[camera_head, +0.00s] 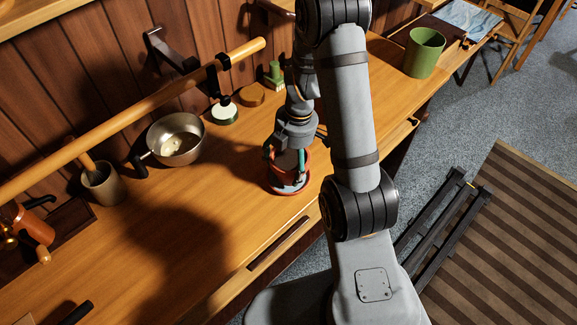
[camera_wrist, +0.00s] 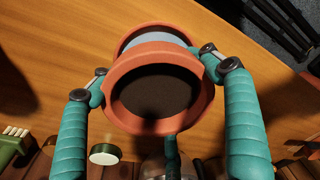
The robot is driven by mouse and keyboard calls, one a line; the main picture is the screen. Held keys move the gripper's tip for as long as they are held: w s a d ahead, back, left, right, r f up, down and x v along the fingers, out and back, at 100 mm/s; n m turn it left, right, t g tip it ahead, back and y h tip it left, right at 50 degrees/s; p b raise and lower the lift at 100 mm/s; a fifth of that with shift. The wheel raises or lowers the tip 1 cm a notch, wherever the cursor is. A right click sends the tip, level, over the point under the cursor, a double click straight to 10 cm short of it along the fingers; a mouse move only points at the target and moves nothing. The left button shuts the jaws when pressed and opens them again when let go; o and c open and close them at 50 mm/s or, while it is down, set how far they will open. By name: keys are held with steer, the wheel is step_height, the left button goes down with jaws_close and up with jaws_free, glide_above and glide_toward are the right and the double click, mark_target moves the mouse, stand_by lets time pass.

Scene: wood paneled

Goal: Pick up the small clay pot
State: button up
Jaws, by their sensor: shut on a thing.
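The small clay pot (camera_wrist: 152,62) is terracotta with a dark inside, and its open top faces the wrist camera. My gripper (camera_wrist: 157,78) is shut on the pot, with one teal finger at each side of its rim. In the head view my gripper (camera_head: 285,158) is over the front part of the wooden counter, and its fingers partly cover the pot. A terracotta saucer (camera_wrist: 150,30) with a grey-blue inside shows behind the pot in the wrist view. It also shows below the pot in the head view (camera_head: 288,190). I cannot tell how large the gap between them is.
A metal saucepan (camera_head: 176,141) and a mug with a utensil (camera_head: 104,184) stand to the left. A round lidded tin (camera_head: 224,115) and a green brush (camera_head: 274,76) are near the wall. A green canister (camera_head: 423,53) stands back right. A wooden rail (camera_head: 130,117) runs above the counter.

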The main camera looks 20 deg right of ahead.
mark_target(287, 163)
steer(key=shift+w+r, duration=0.1)
steer(key=shift+r, duration=0.5)
step_height(287, 163, up, 2)
steer(key=shift+r, duration=0.25)
steer(key=s+d+r+b, duration=0.1)
steer(key=s+d+r, duration=0.5)
steer(key=d, duration=0.4)
steer(key=shift+r+b, duration=0.4)
steer(key=shift+r, duration=0.3)
steer(key=o, duration=0.9)
steer(key=c, duration=1)
steer(key=shift+c, duration=0.3)
